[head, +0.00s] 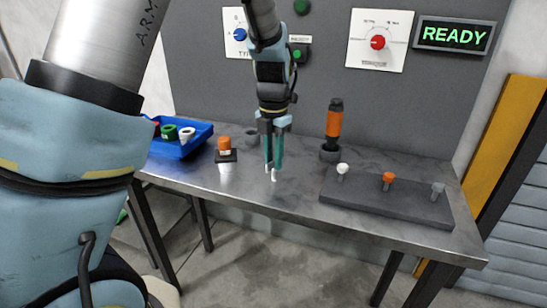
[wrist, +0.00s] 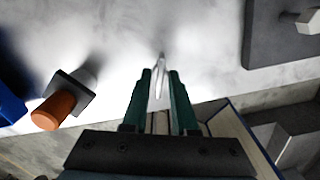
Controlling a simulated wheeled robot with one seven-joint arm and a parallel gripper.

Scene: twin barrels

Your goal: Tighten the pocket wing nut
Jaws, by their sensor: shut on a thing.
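My gripper (head: 273,168) hangs fingers-down above the middle of the bench, with green fingers closed on a small pale piece (head: 274,176). In the wrist view my gripper (wrist: 160,78) holds this piece (wrist: 161,62), which looks thin and pointed beyond the fingertips. I cannot tell what it is, or whether it touches the bench. A dark plate (head: 345,196) at the right carries a white-topped post (head: 342,170), an orange-topped one (head: 388,180) and a grey one (head: 438,190). I cannot tell which part is the pocket wing nut.
Left of my gripper stands an orange-topped piece (head: 224,143) with a dark square collar, also in the wrist view (wrist: 52,110). A blue tray (head: 182,148) holds coloured parts. An orange-handled tool (head: 334,125) stands behind. The panel screen (head: 453,35) reads READY. Bench front is clear.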

